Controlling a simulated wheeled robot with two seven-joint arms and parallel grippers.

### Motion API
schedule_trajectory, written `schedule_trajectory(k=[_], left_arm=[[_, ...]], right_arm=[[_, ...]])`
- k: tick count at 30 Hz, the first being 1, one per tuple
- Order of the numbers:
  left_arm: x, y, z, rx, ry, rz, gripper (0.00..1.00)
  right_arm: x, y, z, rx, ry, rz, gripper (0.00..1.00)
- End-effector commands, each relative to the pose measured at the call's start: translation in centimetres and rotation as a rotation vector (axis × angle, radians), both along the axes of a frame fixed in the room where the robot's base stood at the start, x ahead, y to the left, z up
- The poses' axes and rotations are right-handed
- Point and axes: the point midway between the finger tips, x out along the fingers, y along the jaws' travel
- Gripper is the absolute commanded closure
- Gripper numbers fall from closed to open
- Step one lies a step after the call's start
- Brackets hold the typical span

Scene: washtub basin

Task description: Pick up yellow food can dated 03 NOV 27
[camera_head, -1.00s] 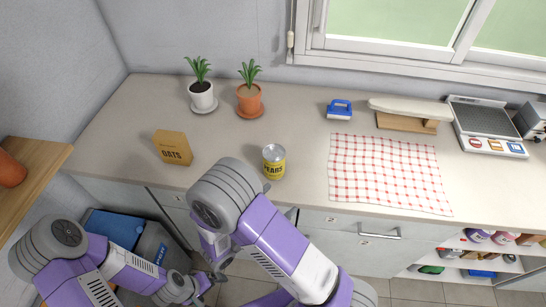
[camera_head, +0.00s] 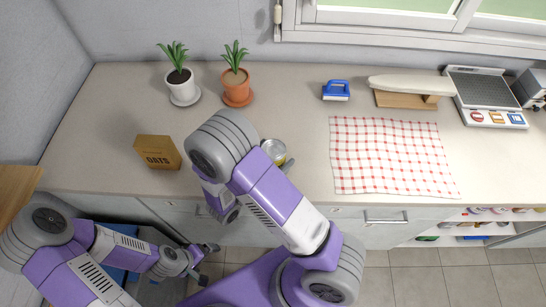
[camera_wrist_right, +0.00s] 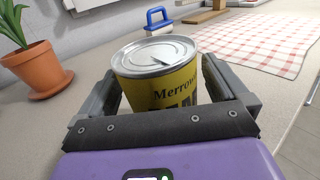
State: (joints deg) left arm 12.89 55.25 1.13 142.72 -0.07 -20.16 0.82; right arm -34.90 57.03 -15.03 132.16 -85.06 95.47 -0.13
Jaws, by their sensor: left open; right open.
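A yellow can (camera_head: 273,151) with a silver lid stands upright on the counter, partly hidden by my right arm in the head view. In the right wrist view the can (camera_wrist_right: 158,76) shows black lettering beginning "Merrow"; no date is legible. My right gripper (camera_wrist_right: 160,92) is open, with one finger on each side of the can; I cannot tell whether they touch it. In the head view it is mostly hidden by the arm. My left gripper (camera_head: 207,263) is open and empty, low in front of the counter.
An oats box (camera_head: 158,152) stands left of the can. A white-potted plant (camera_head: 182,85) and a terracotta-potted plant (camera_head: 236,86) stand behind. A checkered cloth (camera_head: 390,155), blue-handled brush (camera_head: 336,90), wooden-based board (camera_head: 405,98) and scale (camera_head: 483,95) are to the right.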

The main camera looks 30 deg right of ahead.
Motion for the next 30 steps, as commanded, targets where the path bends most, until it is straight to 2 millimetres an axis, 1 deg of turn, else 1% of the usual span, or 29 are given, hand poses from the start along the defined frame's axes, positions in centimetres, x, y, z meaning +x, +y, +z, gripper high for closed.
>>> schedule_trajectory(k=[1, 4, 12, 26, 30], left_arm=[[0.0, 0.0, 0.0, 0.000, 0.000, 0.000, 0.00], [0.0, 0.0, 0.0, 0.000, 0.000, 0.000, 0.00], [0.0, 0.0, 0.0, 0.000, 0.000, 0.000, 0.00], [0.0, 0.0, 0.0, 0.000, 0.000, 0.000, 0.00], [0.0, 0.0, 0.0, 0.000, 0.000, 0.000, 0.00]], right_arm=[[0.2, -0.7, 0.0, 0.000, -0.001, -0.004, 0.00], [0.6, -1.5, 0.0, 0.000, 0.000, -0.002, 0.00], [0.7, -1.7, 0.0, 0.000, 0.000, 0.001, 0.00], [0.7, -1.7, 0.0, 0.000, 0.000, 0.001, 0.70], [0.7, -1.7, 0.1, -0.002, -0.002, 0.000, 0.71]])
